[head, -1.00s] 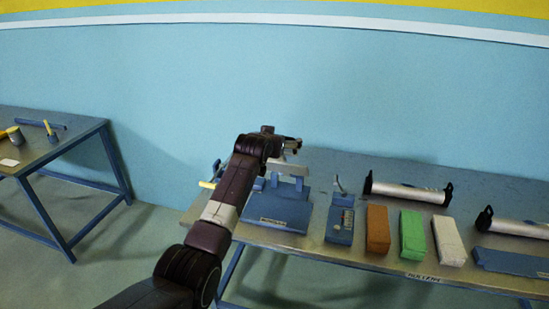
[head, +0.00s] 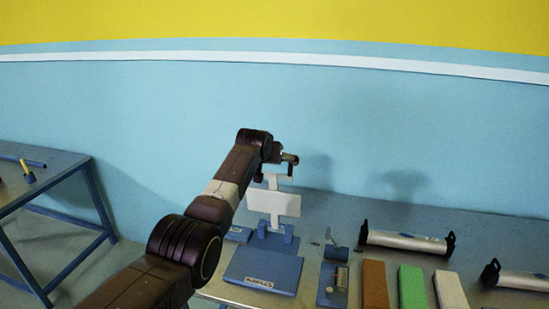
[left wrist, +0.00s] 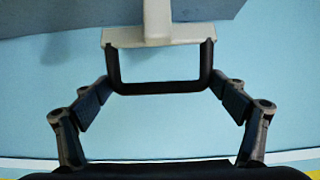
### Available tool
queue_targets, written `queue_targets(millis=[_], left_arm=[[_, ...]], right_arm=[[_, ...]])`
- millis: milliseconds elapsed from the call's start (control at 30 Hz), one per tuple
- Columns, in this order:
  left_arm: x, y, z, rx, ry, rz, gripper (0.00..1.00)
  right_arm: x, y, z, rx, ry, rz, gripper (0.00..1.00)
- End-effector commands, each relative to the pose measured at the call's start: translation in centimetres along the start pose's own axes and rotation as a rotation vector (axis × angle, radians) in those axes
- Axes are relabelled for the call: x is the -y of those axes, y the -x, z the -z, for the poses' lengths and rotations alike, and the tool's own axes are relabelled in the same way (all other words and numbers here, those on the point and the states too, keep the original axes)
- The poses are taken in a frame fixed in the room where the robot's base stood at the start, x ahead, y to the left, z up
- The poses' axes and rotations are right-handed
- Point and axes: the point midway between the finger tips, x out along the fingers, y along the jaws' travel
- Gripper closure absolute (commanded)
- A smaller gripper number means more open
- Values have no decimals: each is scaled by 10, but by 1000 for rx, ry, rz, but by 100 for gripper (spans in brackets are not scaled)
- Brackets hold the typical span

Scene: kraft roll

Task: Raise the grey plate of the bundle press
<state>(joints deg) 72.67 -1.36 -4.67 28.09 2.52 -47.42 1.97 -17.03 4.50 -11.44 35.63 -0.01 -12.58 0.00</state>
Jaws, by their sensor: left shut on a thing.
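The bundle press (head: 262,270) has a blue base with a small label on its front and stands on the table. Its grey plate (head: 273,202) stands steeply up above the back of the base, by the blue hinge posts. My left gripper (head: 277,170) is at this handle. My right gripper is not in view.
Right of the press stand a smaller blue device (head: 333,283), an orange block (head: 375,286), a green block (head: 411,288) and a white block (head: 450,290). Silver rolls (head: 405,241) lie behind. Another table (head: 40,180) is at the left. The wall behind is bare.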

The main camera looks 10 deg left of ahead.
Motion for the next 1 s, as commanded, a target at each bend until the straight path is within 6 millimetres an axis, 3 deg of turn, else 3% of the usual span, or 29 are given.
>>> queue_targets(millis=[600,633,700,1000], left_arm=[[-1,4,11,0,1,-1,54],[-1,4,11,0,1,-1,7],[-1,4,10,3,1,-1,3],[0,3,5,12,0,0,3]], right_arm=[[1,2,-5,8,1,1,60],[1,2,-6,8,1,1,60],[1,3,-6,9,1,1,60],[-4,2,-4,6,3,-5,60]])
